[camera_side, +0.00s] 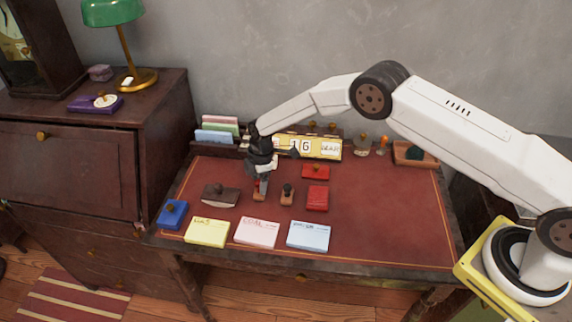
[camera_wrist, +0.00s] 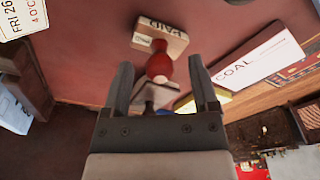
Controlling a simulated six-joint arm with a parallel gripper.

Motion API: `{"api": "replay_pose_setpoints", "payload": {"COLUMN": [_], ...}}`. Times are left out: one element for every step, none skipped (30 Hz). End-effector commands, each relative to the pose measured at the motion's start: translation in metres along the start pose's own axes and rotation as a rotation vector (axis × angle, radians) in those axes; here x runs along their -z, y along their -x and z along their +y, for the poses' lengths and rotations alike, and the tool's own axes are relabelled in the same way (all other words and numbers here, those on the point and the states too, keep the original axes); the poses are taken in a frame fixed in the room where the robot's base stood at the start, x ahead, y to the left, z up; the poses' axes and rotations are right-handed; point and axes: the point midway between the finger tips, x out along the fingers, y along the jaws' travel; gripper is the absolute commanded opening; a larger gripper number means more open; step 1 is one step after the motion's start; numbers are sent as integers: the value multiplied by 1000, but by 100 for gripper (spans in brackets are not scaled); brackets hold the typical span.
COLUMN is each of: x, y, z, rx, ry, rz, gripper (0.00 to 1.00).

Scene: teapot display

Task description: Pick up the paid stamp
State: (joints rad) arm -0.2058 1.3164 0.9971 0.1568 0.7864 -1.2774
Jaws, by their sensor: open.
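The paid stamp (camera_wrist: 162,38) has a wooden base lettered PAID and a round red handle. In the wrist view its red handle lies between the fingers of my gripper (camera_wrist: 161,75), with a gap on each side. In the side view my gripper (camera_side: 261,172) is open and points down just above the stamp (camera_side: 259,196), which stands on the red desk top (camera_side: 380,215). The fingers partly hide the handle there. A grey-white shape behind the handle in the wrist view is unclear.
A second stamp (camera_side: 287,196) with a dark handle stands close on the right. Red boxes (camera_side: 317,198) are further right, a brown rocker blotter (camera_side: 220,195) left. Note pads (camera_side: 257,233) lie in front, a yellow calendar (camera_side: 318,147) behind. The desk's right side is clear.

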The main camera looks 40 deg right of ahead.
Motion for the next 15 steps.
{"api": "replay_pose_setpoints", "payload": {"x": [0,0,0,0,0,0,0,0,0,0,0,0,0,0,0], "y": [-5,-6,-7,-8,-9,-9,-9,-9,-9,-9,-9,-9,-9,-9,-9], "z": [0,0,0,0,0,0,0,0,0,0,0,0,0,0,0], "rx": [1,0,-1,-1,-1,-1,-1,-1,-1,-1,-1,-1,-1,-1,0], "ry": [0,0,0,0,0,0,0,0,0,0,0,0,0,0,0], "rz": [0,0,0,0,0,0,0,0,0,0,0,0,0,0,0], "gripper": [76,76,76,76,76,76,76,76,76,76,76,76,76,76,76]}}
